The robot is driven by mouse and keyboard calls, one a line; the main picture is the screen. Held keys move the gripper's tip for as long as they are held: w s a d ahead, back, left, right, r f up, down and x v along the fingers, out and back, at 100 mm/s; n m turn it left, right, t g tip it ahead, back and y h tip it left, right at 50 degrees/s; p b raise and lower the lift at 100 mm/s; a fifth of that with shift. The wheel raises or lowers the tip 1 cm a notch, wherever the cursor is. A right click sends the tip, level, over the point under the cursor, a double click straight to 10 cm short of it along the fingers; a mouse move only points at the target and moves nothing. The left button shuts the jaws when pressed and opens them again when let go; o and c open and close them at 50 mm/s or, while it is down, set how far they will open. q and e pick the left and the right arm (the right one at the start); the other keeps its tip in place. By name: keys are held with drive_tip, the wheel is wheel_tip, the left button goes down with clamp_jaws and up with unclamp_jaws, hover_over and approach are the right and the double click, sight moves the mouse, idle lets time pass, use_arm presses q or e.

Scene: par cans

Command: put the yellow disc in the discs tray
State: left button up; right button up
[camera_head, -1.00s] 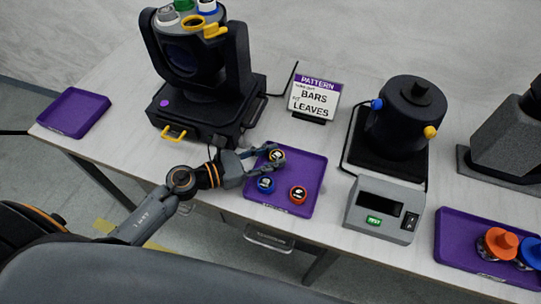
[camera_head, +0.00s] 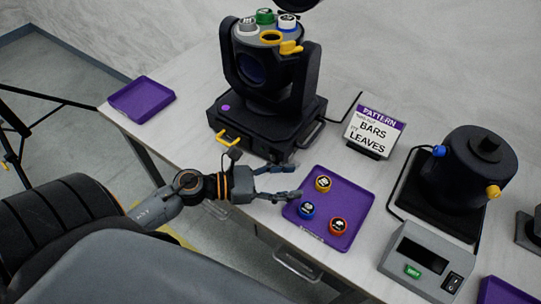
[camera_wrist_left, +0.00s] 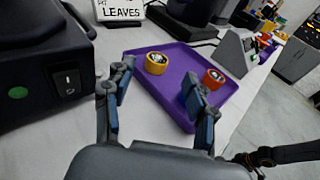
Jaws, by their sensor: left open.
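The yellow disc (camera_head: 323,183) lies in the purple tray (camera_head: 352,193) at the middle of the table, near its back left corner. A blue disc (camera_head: 306,210) and a red disc (camera_head: 338,226) lie in the same tray. My left gripper (camera_head: 294,182) is open and empty, just left of the yellow disc and apart from it. In the left wrist view its spread fingers (camera_wrist_left: 158,80) frame the yellow disc (camera_wrist_left: 157,63), which lies farther on. A dark part with an orange ring at that view's lower right looks like my right arm.
A black moving-head lamp (camera_head: 265,75) with several caps on top stands behind my left gripper. An empty purple tray (camera_head: 142,99) is at the far left. A pattern sign (camera_head: 374,130), a dark par can (camera_head: 468,170) and a grey test box (camera_head: 427,262) stand right of the middle tray.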

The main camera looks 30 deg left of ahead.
use_arm(q)
drive_tip(key=shift+b+v, duration=0.35)
drive_tip(key=shift+v, duration=1.85)
drive_tip(key=shift+d, duration=0.1)
